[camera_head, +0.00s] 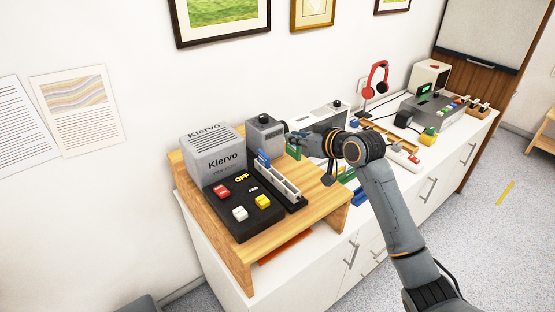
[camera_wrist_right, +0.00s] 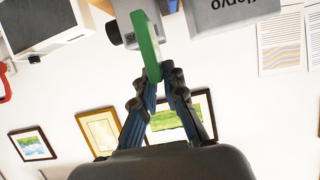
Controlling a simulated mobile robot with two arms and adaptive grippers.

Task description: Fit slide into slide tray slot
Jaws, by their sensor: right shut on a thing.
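The slide tray (camera_head: 281,183) is a long slotted rack on the wooden riser, beside the grey Klervo projector (camera_head: 213,160). A blue slide (camera_head: 263,158) stands upright at the tray's far end. My right gripper (camera_head: 300,138) reaches in from the right, above the riser's back right part. It is shut on a green slide (camera_head: 293,150), which hangs beyond the tray's far end, apart from it as far as I can tell. In the right wrist view the green slide (camera_wrist_right: 146,42) stands out between the fingertips (camera_wrist_right: 162,80). My left gripper is out of view.
A small grey box with a dark knob (camera_head: 264,133) stands behind the green slide. The projector's black base has red, white and yellow buttons (camera_head: 240,212). The riser (camera_head: 318,203) is bare at right front. Headphones (camera_head: 375,80) and other devices fill the counter beyond.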

